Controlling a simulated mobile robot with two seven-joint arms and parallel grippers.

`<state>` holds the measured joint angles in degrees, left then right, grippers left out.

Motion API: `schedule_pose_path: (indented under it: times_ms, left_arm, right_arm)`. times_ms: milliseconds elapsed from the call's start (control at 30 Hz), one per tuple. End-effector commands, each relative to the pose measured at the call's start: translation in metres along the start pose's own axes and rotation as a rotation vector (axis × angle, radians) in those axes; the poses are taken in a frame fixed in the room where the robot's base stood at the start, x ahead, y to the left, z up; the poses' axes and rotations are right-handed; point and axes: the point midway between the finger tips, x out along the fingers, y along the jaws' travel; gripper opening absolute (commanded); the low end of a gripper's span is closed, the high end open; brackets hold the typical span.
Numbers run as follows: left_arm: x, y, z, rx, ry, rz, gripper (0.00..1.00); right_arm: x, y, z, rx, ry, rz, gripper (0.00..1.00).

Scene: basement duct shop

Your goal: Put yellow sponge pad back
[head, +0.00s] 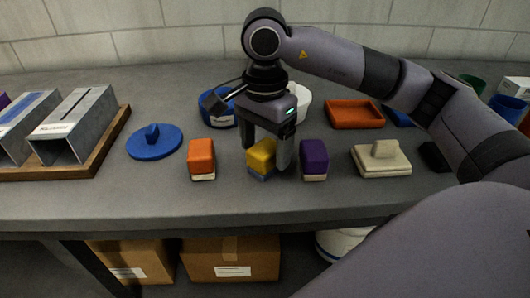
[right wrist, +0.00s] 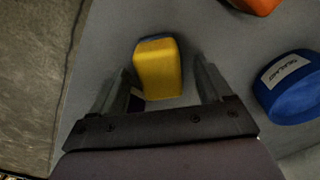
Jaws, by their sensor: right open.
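The yellow sponge pad (head: 261,155) stands on the grey bench with a blue layer at its bottom, between an orange pad (head: 201,157) and a purple pad (head: 314,158). My right gripper (head: 266,163) points down over the yellow pad, open, with a finger on either side of it. In the right wrist view the yellow pad (right wrist: 158,70) lies between the spread fingers, with room visible at both sides. Metal ducts (head: 85,115) with labelled tops stand in a wooden tray (head: 100,160) at the left; a purple thing shows at the far left edge. My left gripper is out of view.
A blue round lid (head: 154,147) lies left of the pads. Behind are a blue labelled bowl (head: 215,108), a white container and an orange tray (head: 355,114). A beige handled lid (head: 382,162) lies at right. The bench front is clear.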

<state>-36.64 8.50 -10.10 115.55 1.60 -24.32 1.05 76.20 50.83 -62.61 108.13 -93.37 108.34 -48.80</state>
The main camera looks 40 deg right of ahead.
Motion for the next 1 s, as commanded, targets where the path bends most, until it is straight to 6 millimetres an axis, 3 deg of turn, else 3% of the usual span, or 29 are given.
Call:
schedule_pose_path:
  times_ms: [200,400,600,1000]
  left_arm:
    - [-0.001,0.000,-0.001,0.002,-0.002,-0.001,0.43]
    - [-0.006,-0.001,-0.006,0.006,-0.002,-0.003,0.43]
    - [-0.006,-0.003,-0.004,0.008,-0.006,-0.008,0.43]
    - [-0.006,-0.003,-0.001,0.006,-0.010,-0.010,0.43]
  right_arm:
    - [-0.055,-0.001,0.000,-0.001,0.000,-0.005,0.79]
    - [-0.084,0.000,0.000,0.000,0.002,-0.002,0.79]
    - [-0.095,0.000,0.000,0.000,0.000,0.000,0.79]
    - [-0.095,0.000,0.000,0.000,0.000,0.001,0.79]
